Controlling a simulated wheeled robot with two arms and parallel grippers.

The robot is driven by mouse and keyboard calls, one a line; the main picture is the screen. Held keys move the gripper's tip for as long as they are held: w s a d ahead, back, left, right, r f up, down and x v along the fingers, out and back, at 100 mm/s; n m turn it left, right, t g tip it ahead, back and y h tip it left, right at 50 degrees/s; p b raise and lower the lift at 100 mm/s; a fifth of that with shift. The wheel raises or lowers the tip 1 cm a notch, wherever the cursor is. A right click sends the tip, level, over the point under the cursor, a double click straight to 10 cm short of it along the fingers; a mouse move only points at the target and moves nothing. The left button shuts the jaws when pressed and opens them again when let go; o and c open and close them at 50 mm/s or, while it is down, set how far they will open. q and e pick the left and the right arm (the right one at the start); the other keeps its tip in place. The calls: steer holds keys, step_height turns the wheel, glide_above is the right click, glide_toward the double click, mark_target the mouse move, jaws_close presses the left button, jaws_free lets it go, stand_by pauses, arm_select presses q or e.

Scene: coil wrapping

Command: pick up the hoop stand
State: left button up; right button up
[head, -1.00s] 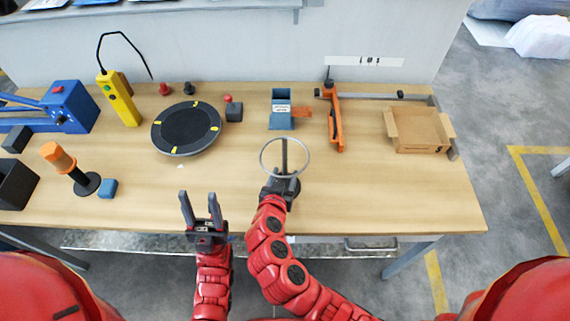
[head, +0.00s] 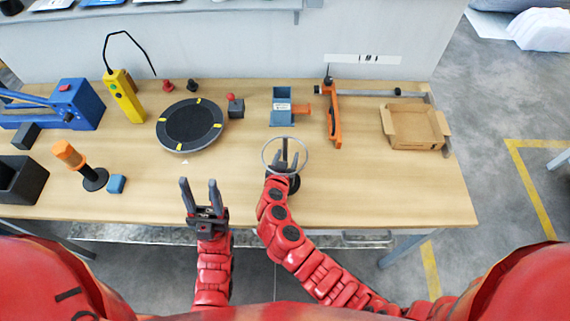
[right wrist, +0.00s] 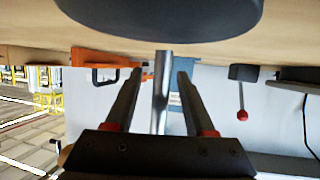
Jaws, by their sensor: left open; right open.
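The hoop stand stands on the table in front of me, its pale ring (head: 310,157) showing in the head view. In the right wrist view, which is upside down, its dark round base (right wrist: 160,16) is at the top and its silver post (right wrist: 161,92) runs down between the fingers. My right gripper (head: 286,160) is open, with one finger on each side of the post; I cannot tell if they touch it. It also shows in the right wrist view (right wrist: 160,76). My left gripper (head: 200,186) is open and empty near the table's front edge.
A black turntable (head: 190,125) lies to the left of the stand. A blue holder (head: 282,117) and an orange-handled tool (head: 334,120) are behind it. An open cardboard box (head: 415,127) is at the right. The table front right is clear.

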steer(key=shift+c, duration=0.3)
jaws_close()
stand_by(1.1)
